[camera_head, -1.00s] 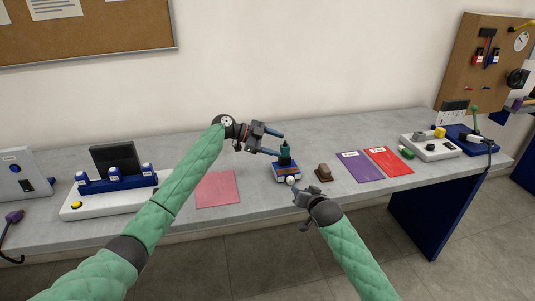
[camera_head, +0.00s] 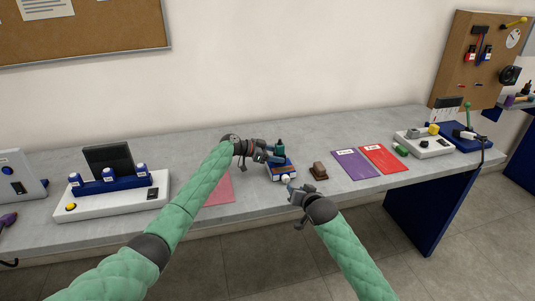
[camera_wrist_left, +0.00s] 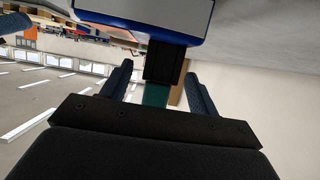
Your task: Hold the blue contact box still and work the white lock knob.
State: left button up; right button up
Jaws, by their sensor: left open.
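The blue contact box (camera_head: 293,169) with a dark green-topped post (camera_head: 280,148) stands on the grey bench. The white lock knob (camera_head: 285,178) is on its front side. My left gripper (camera_head: 272,156) is open, with its fingers at the post. In the left wrist view the box (camera_wrist_left: 205,28) is at the top, and the post (camera_wrist_left: 164,62) lies between the two open fingers of my left gripper (camera_wrist_left: 158,85), with gaps visible beside it. My right gripper (camera_head: 293,190) is just in front of the knob; its finger opening is too small to make out.
A brown block (camera_head: 319,171) sits just right of the box. A purple sheet (camera_head: 354,164) and a red sheet (camera_head: 386,158) lie farther right, a pink sheet (camera_head: 220,188) to the left. The bench behind the box is clear.

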pick_arm(q)
jog(key=shift+x, duration=0.95)
jog(key=c, duration=0.3)
jog(key=c, duration=0.9)
dwell(0.4)
